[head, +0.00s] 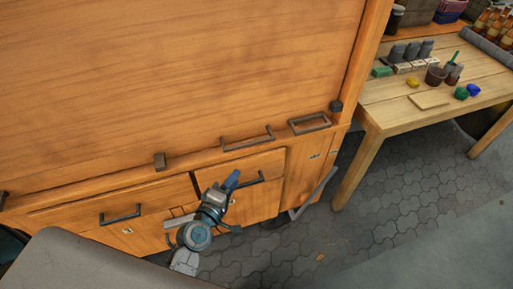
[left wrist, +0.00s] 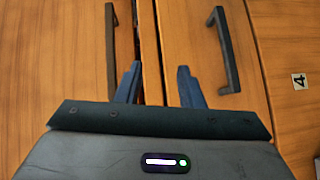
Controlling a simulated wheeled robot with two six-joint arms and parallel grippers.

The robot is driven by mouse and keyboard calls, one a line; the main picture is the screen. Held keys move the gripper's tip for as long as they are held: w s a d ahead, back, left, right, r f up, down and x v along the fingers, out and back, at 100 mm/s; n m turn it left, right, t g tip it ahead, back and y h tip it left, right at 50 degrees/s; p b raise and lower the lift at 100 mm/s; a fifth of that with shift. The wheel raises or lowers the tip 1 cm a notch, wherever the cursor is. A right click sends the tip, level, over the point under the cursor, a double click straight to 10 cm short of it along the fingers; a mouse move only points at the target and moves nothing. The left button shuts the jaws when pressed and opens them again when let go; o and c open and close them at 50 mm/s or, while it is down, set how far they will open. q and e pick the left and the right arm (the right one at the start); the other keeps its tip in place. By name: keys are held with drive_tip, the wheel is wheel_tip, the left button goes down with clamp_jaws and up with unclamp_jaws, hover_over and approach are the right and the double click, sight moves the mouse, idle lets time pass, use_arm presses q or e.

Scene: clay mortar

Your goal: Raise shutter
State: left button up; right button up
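The shutter (head: 190,70) is a broad orange wooden panel, down over the upper front of the cabinet. A brown bar handle (head: 247,141) sits along its lower edge; a brown handle also shows at the left in the left wrist view (left wrist: 110,50). My left gripper (head: 232,182) is in front of the drawers, below the shutter handle and apart from it. In the left wrist view its two blue fingers (left wrist: 158,85) are spread with nothing between them. They point at the wood between the brown handle and a dark handle (left wrist: 224,50). My right gripper is out of view.
Drawers with dark handles (head: 120,216) lie below the shutter. A rectangular brown frame (head: 309,124) is right of the shutter handle. A grey surface (head: 75,265) is at the lower left. A wooden table (head: 385,115) with pots and blocks stands right, over paved floor.

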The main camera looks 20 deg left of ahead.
use_arm(q)
drive_tip(key=n+t, duration=0.1)
drive_tip(key=t, duration=0.1)
approach(248, 146)
drive_tip(key=w, duration=0.3)
drive_tip(key=w+d+p, duration=0.1)
drive_tip(key=w, duration=0.2)
drive_tip(key=w+p, duration=0.1)
drive_tip(key=w, duration=0.2)
drive_tip(key=shift+w+d+r, duration=0.1)
drive_tip(key=shift+d+r, duration=0.1)
drive_tip(key=shift+d, duration=0.15)
drive_tip(key=shift+w+d, duration=0.1)
drive_tip(key=shift+w, duration=0.6)
clamp_jaws()
